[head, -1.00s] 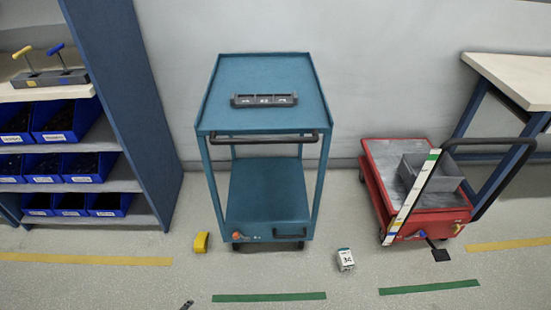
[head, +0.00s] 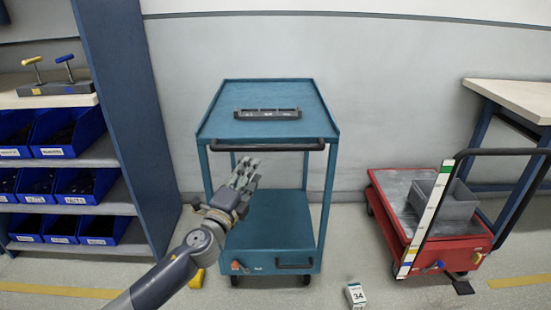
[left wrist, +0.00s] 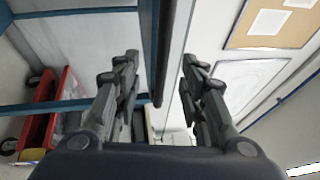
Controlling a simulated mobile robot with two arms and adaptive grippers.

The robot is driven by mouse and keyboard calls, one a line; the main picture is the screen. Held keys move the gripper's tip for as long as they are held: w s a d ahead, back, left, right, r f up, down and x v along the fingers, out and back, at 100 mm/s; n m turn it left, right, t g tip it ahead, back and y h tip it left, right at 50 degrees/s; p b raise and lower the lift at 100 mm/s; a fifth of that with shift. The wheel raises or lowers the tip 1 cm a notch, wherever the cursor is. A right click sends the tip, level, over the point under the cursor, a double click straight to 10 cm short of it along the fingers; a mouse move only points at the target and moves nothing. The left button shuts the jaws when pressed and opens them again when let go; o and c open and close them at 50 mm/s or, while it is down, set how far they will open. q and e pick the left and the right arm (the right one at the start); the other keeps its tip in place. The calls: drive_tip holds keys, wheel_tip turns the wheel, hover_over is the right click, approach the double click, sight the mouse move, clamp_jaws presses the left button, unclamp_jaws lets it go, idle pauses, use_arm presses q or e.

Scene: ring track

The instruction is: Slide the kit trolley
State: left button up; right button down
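The kit trolley is the blue two-shelf trolley (head: 265,205) standing against the wall in the middle of the head view. A black push handle (head: 268,146) runs along its near top edge, and a dark slotted holder (head: 267,114) lies on its top shelf. My left gripper (head: 246,172) is in front of the trolley, a little below the handle's left part. In the left wrist view the two fingers (left wrist: 157,75) are spread apart, with the dark handle bar (left wrist: 166,45) showing between and beyond them. I see no contact. My right gripper is not in view.
A red cart (head: 425,235) with a grey bin (head: 444,198) stands at the right. A shelf rack (head: 125,110) with blue bins is at the left. On the floor are a yellow block (head: 197,280) and a white box marked 34 (head: 355,295).

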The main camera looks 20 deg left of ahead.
sight(265, 148)
use_arm(q)
drive_tip(key=x, duration=0.5)
drive_tip(key=b+x, duration=0.1)
drive_tip(key=x, duration=0.5)
drive_tip(key=shift+s+d+r, duration=0.1)
drive_tip(key=shift+r, duration=0.1)
clamp_jaws()
